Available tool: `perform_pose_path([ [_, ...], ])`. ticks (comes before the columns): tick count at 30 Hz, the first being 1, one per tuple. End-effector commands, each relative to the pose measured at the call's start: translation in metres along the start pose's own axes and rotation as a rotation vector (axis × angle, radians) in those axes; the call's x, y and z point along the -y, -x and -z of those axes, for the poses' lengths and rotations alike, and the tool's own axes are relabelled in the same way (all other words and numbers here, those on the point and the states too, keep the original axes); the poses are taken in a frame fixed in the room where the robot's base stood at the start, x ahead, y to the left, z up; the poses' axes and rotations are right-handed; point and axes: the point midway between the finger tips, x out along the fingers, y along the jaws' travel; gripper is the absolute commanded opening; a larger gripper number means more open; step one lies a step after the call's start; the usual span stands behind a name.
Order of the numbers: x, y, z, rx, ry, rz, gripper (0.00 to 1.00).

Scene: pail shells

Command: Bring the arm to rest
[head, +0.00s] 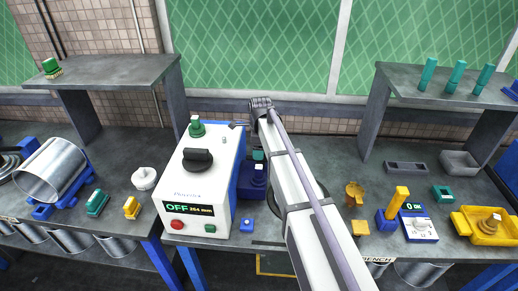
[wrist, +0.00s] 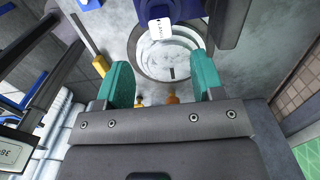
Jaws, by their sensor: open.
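My arm (head: 298,195) reaches up and away from the bottom middle in the head view, just right of the white machine (head: 203,185). Its wrist end is beside the machine's upper right; the fingers cannot be made out there. In the wrist view my gripper (wrist: 164,80) shows two teal fingers, spread wide apart with nothing held between them. Beyond the fingertips is a round pale metal ring (wrist: 137,58). A dark blue part (wrist: 178,9) with a white label is above it in the picture.
The machine's display reads OFF. On the left bench are a metal shell (head: 50,170) on a blue cradle and a white lump (head: 144,178). On the right are a yellow tray (head: 470,232), a blue-and-white scale (head: 418,228) and a grey bin (head: 461,163). Raised shelves flank the arm.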

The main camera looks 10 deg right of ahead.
Motion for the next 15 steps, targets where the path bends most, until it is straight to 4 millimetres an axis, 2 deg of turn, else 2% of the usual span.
perform_pose_path([
  [11, 0.0, -0.0001, 0.0, 0.0, 0.009, 0.0, 0.61],
  [14, -0.0001, 0.0, 0.0, 0.0, 0.129, 0.0, 0.61],
  [15, -0.001, 0.0, 0.0004, -0.001, 0.23, -0.001, 0.61],
])
